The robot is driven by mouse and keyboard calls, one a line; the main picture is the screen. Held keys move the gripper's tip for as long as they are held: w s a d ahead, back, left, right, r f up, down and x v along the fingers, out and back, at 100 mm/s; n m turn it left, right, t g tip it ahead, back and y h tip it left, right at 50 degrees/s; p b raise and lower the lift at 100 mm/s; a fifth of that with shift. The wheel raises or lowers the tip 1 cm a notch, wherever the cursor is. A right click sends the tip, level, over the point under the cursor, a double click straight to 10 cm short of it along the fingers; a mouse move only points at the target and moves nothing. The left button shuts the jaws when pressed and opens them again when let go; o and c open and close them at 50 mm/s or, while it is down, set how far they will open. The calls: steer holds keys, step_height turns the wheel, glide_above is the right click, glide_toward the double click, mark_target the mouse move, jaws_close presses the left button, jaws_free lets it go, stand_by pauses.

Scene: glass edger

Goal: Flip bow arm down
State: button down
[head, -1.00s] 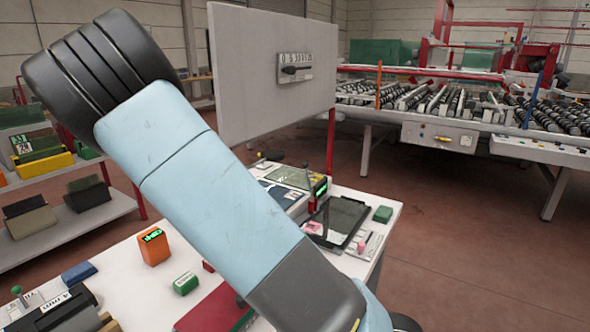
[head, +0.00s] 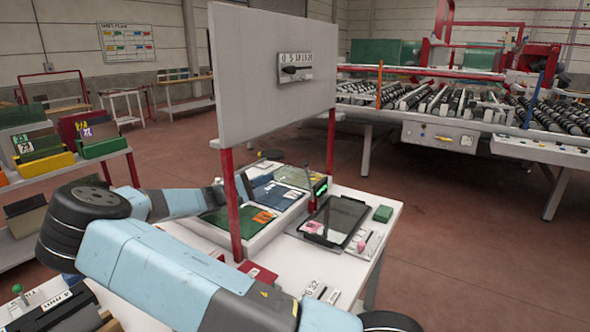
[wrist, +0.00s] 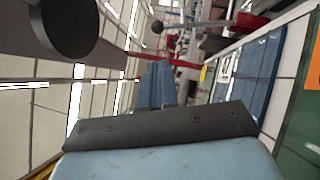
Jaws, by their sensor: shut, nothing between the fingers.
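I cannot tell for certain which part is the bow arm. In the head view, a dark lever (head: 292,70) lies about level across a numbered scale plate (head: 294,61) on the grey upright panel (head: 270,100). A thin upright lever (head: 308,172) stands at the back of the bench. In the wrist view, a large dark round knob (wrist: 72,27) shows at upper left, close to the camera. My gripper (wrist: 157,78) is shut and empty, its blue fingers together. In the head view my forearm reaches over the bench's left back side, and the fingertips are not clear.
The white bench (head: 330,275) holds a tray with green and blue pieces (head: 240,218), a dark framed plate (head: 335,220) and a green block (head: 383,213). Red posts (head: 231,205) carry the panel. A rack (head: 75,170) stands left, a roller conveyor (head: 450,100) behind right.

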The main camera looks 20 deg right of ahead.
steer(key=x, duration=1)
stand_by(0.3)
